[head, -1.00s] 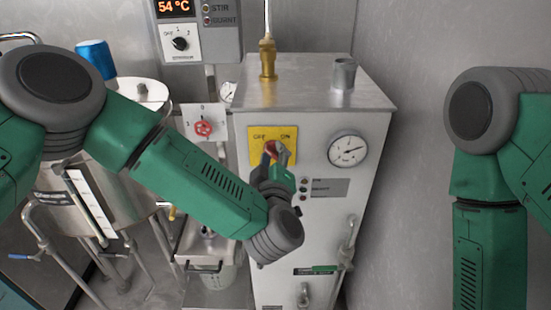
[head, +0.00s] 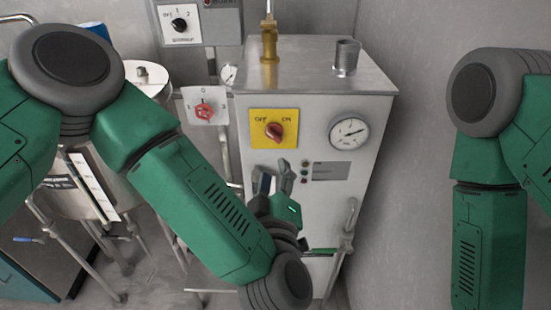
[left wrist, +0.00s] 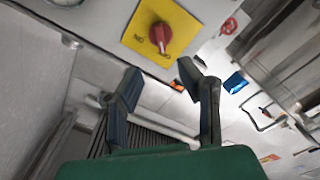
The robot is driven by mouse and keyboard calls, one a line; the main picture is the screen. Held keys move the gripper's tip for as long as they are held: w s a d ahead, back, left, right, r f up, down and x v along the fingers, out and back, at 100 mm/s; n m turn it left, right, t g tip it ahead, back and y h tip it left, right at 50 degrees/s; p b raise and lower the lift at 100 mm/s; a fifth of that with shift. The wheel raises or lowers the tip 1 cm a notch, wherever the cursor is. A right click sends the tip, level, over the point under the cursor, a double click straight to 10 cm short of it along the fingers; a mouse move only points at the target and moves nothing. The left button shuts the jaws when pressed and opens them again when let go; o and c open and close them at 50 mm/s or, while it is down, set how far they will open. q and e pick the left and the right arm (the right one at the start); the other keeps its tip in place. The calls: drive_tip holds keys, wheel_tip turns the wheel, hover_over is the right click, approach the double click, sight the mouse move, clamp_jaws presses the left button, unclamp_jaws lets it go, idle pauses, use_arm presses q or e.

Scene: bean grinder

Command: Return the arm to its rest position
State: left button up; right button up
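My left gripper (head: 274,182) is in front of the grey metal machine (head: 308,215), below its yellow OFF/ON plate (head: 259,117). Its two fingers are spread, with nothing between them. The red knob (head: 274,131) on the plate is clear of the fingers. In the left wrist view the open fingers (left wrist: 158,88) point toward the machine front, and the red knob (left wrist: 160,36) shows beyond them. My right arm hangs at the right edge of the head view; its gripper is out of the picture.
A round gauge (head: 349,133) is right of the yellow plate. A vertical pipe handle (head: 349,222) stands out at the machine's lower right. A steel tank (head: 97,190) with pipes is behind my left arm. A red valve knob (head: 204,111) is left of the machine.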

use_arm(q)
drive_tip(key=shift+s, duration=0.45)
drive_tip(key=s+a+f+m+g+h+b, duration=0.1)
drive_tip(key=s+a+f+m+g, duration=0.2)
drive_tip(key=f, duration=0.5)
drive_tip(key=s+a+f+m+g+h+b, duration=0.1)
drive_tip(key=s+a+f+m+g+b, duration=0.2)
drive_tip(key=f, duration=0.5)
drive_tip(key=s+a+f+m+g+h, duration=0.1)
drive_tip(key=s+a+f+m+g, duration=0.2)
drive_tip(key=f, duration=0.5)
drive_tip(key=s+a+f+g+y+b, duration=0.1)
drive_tip(key=s+a+f+g, duration=0.3)
drive_tip(key=s+a, duration=0.4)
drive_tip(key=s+a+f+g+y+b, duration=0.1)
drive_tip(key=s+a+f+g, duration=0.3)
drive_tip(key=s+a, duration=0.5)
drive_tip(key=shift+a+f+m+y+b, duration=0.3)
drive_tip(key=shift+a+f+m+y, duration=0.15)
drive_tip(key=shift+a+f, duration=0.6)
